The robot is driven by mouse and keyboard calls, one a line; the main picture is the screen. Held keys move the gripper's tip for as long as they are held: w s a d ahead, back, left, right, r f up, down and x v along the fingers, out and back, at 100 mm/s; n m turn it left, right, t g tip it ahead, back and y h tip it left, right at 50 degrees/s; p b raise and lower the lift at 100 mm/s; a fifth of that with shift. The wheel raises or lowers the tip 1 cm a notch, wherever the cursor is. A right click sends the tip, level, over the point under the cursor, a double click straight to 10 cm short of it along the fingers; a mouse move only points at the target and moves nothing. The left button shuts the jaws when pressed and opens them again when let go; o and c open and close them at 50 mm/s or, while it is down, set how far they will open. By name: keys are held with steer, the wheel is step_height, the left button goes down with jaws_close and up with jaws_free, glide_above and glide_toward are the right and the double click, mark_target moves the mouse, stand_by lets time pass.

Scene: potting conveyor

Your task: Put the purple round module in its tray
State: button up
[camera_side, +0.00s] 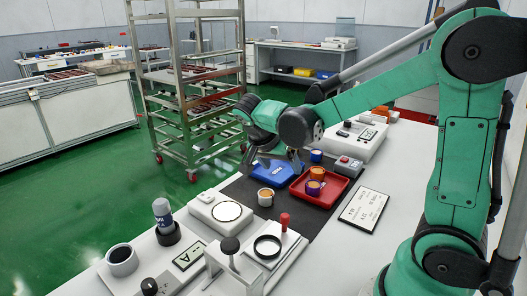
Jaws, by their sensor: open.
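A small round purple module (316,156) stands behind the red tray (334,196), near its back edge. In the red tray are an orange round module (317,172) and another purple-sided round module (313,188) with an orange top. A blue tray (263,173) lies to the left of the red one. A whitish round module with an orange top (265,197) stands on the dark mat in front of the blue tray. My gripper (275,163) is open above the blue tray, left of the purple module at the back. Its fingertips are small and partly hard to make out.
A black-framed label card (363,209) lies right of the red tray. White devices with a round ring (227,211) and a red-handled press (284,222) stand in front. A white device (361,141) stands behind the trays. Bare dark mat (237,189) shows left of the blue tray.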

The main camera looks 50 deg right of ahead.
steer(key=s+a+r+n+t+y, duration=0.1)
steer(key=s+a+n+t+y, duration=0.1)
steer(key=a+n, duration=0.3)
steer(key=s+a+r+n+t+y, duration=0.1)
steer(key=a+n+t+y, duration=0.3)
steer(key=n, duration=0.6)
steer(key=shift+s+a+n+t, duration=0.4)
steer(key=shift+s+a+t, duration=0.2)
steer(key=shift+a+t, duration=0.25)
